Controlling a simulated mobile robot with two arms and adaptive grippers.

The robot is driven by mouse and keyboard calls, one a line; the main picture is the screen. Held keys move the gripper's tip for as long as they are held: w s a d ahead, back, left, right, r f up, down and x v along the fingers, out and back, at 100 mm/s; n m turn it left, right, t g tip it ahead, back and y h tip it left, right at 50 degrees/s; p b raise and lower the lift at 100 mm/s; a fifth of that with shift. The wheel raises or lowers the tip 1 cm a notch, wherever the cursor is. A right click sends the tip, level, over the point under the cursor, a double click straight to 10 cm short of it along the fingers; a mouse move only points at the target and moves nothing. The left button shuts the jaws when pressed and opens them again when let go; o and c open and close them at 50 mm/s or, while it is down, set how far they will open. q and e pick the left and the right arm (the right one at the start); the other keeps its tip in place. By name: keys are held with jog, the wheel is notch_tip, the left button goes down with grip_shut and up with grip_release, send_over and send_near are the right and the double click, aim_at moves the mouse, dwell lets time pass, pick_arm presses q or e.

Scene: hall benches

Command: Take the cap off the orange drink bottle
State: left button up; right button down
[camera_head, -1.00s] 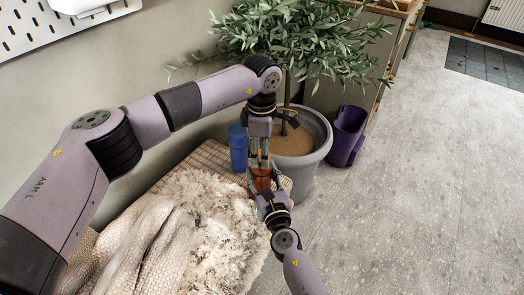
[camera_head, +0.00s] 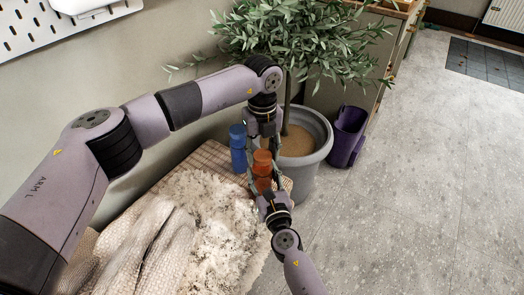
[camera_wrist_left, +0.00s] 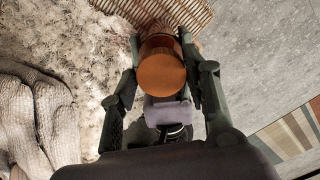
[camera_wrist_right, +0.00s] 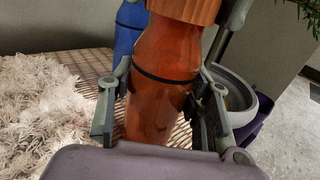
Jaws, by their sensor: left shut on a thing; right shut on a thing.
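The orange drink bottle (camera_head: 263,184) is upright at the far end of the woven bench. Its ribbed orange cap (camera_head: 262,157) is on top, and its round top face shows in the left wrist view (camera_wrist_left: 162,75). My left gripper (camera_head: 261,153) comes down from above and is shut on the cap, one finger on each side. My right gripper (camera_wrist_right: 165,82) is shut on the bottle's body, below the cap, around a dark band. The cap sits at the top of the bottle in the right wrist view (camera_wrist_right: 185,9); I see no gap beneath it.
A blue bottle (camera_head: 237,160) stands close behind the orange one, to its left. A fluffy white throw (camera_head: 215,220) covers much of the woven bench (camera_head: 207,155). A grey planter (camera_head: 312,168) with a leafy tree stands close behind. A purple bin (camera_head: 346,140) is farther right; open floor lies beyond.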

aim_at(262, 155)
pick_arm(q)
jog(key=n, duration=1.1)
jog(key=shift+n, duration=0.4)
jog(key=shift+d, duration=0.1)
jog(key=shift+r, duration=0.25)
jog(key=shift+r, duration=0.9)
jog(key=shift+r, duration=2)
pick_arm(e)
jog(key=c, duration=0.7)
grip_release()
jog(key=shift+c, duration=0.2)
